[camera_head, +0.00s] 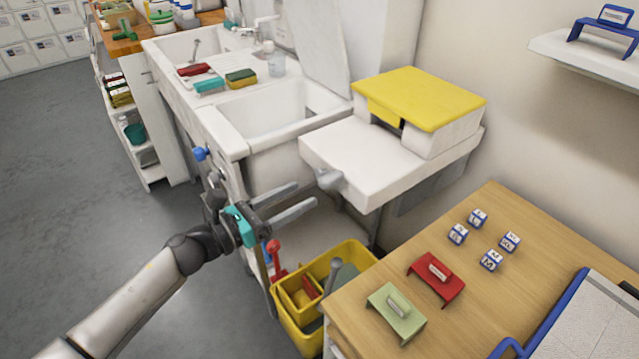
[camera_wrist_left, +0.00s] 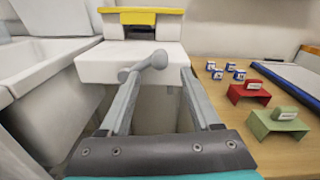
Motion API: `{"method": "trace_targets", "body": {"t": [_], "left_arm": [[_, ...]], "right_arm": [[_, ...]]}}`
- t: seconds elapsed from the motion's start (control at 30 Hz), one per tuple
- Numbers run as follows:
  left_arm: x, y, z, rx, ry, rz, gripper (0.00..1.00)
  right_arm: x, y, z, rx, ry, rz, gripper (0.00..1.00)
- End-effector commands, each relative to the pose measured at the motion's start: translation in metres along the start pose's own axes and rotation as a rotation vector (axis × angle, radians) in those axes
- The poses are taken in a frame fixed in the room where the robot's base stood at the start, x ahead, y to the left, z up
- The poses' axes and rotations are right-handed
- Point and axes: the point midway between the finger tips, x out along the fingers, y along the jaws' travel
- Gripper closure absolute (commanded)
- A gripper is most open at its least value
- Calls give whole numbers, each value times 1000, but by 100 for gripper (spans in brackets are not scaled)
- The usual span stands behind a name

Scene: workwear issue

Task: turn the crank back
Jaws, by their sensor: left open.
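The crank (camera_head: 328,180) is a short grey handle with a rounded knob on the front of a white box-like unit (camera_head: 365,150) with a yellow top (camera_head: 420,97). In the left wrist view the crank (camera_wrist_left: 146,66) lies tilted just ahead of the fingers, its lower left end close to the left finger's tip. My left gripper (camera_head: 306,194) is open and empty, its fingers pointing at the crank from the left. I cannot tell whether a finger touches it. My right gripper is not in view.
A double sink (camera_head: 262,118) stands to the left of the unit. A yellow bucket (camera_head: 352,252) is below it. A wooden table (camera_head: 460,285) at right holds several lettered cubes, a red stand (camera_head: 437,281) and a green stand (camera_head: 396,312). The floor at left is clear.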

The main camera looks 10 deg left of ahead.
Motion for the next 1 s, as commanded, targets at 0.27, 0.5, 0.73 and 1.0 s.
{"method": "trace_targets", "body": {"t": [0.27, 0.5, 0.73, 1.0], "left_arm": [[43, 0, 1, 0, -2, -1, 36], [60, 0, 0, 0, 1, 0, 36], [61, 0, 0, 0, 1, 0, 36], [61, 0, 0, 0, 1, 0, 58]], "right_arm": [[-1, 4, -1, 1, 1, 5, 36], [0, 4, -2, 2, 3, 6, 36], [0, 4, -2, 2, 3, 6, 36], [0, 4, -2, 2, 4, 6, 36]]}}
